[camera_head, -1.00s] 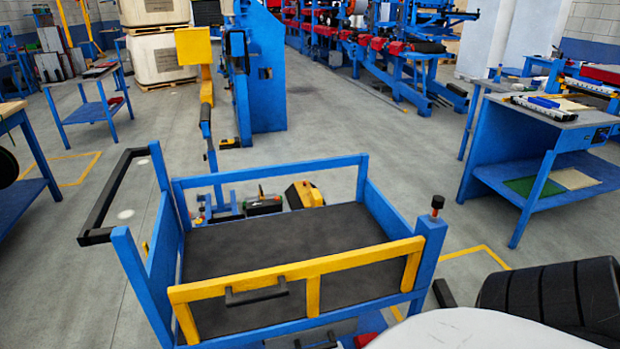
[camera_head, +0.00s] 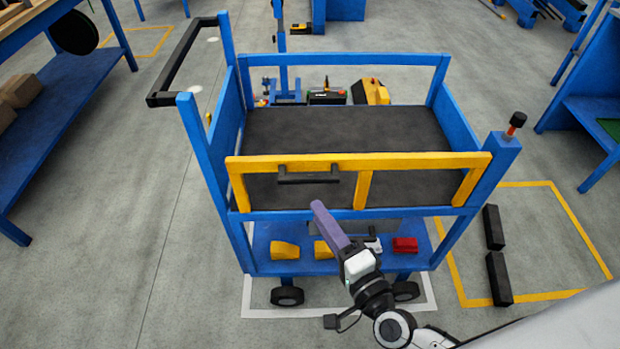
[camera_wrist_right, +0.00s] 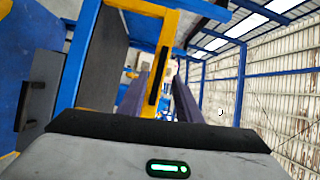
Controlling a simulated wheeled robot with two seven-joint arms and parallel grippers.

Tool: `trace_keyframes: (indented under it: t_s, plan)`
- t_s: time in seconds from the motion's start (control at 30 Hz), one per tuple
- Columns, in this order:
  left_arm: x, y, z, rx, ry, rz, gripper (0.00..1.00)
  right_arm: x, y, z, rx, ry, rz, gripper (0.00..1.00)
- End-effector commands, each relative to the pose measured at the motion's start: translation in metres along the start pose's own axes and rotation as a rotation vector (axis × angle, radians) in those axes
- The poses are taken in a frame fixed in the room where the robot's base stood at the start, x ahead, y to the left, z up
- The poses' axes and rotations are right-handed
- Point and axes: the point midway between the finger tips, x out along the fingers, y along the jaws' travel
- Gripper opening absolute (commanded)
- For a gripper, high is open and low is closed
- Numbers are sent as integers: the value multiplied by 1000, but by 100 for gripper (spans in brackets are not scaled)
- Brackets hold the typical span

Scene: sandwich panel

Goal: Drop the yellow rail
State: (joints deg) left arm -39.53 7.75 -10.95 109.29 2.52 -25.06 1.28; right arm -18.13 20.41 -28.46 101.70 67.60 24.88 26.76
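The yellow rail (camera_head: 410,162) runs across the near side of the blue cart (camera_head: 505,150), standing upright, with a black handle (camera_head: 308,178) on its left half. The rail also shows in the right wrist view (camera_wrist_right: 169,30), with its black handle (camera_wrist_right: 160,75) seen end-on in front of the fingers. My right gripper (camera_head: 319,207) reaches up from below, its purple fingertips just below and in front of the handle. In the right wrist view its two fingers (camera_wrist_right: 160,100) stand apart with nothing clearly held. Contact with the rail cannot be told. My left gripper is not in view.
The cart's top has a dark mat (camera_head: 340,130). Its lower shelf holds yellow blocks (camera_head: 285,250) and a red block (camera_head: 405,244). Two black blocks (camera_head: 498,278) lie on the floor at right. A workbench (camera_head: 60,110) stands at left. Floor left of the cart is clear.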

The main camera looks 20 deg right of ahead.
Motion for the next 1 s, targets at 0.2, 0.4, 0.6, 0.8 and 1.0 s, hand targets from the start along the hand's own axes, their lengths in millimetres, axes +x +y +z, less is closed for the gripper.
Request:
trace_keyframes:
  t_s: [0.2, 0.4, 0.6, 0.8, 1.0]
  plan:
    - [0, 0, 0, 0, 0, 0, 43, 15, -1, -19, 124, 71, -8, 31]
    - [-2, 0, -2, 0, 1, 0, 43, 48, -1, -21, 122, 72, -9, 31]
    - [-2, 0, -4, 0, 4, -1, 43, 84, -1, -23, 120, 70, -8, 31]
    - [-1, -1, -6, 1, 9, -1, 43, 105, 0, -24, 121, 69, -6, 31]
    - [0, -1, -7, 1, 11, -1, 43, 109, 0, -24, 121, 69, -6, 31]
